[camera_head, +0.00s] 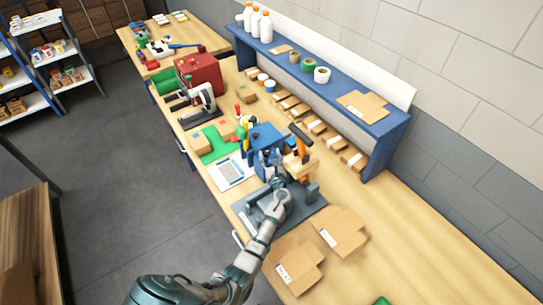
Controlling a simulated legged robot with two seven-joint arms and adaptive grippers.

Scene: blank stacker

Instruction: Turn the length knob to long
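A blue machine (264,136) with an orange and tan upright part (299,162) stands on the workbench near the middle of the view. A dark grey base plate (309,208) lies in front of it. My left arm reaches up from the bottom, and my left gripper (272,165) is at the front of the blue machine, close to or touching it. Its fingers are small and blend with the machine, so I cannot tell whether they are open or shut. I cannot make out the length knob. My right gripper is not in view.
Flat cardboard pieces (343,231) lie right of the base plate. A white sheet (231,172) and a green mat (213,143) lie to its left. A red box (201,74) stands farther back. A blue shelf (347,88) runs along the wall. The bench's lower right is mostly clear.

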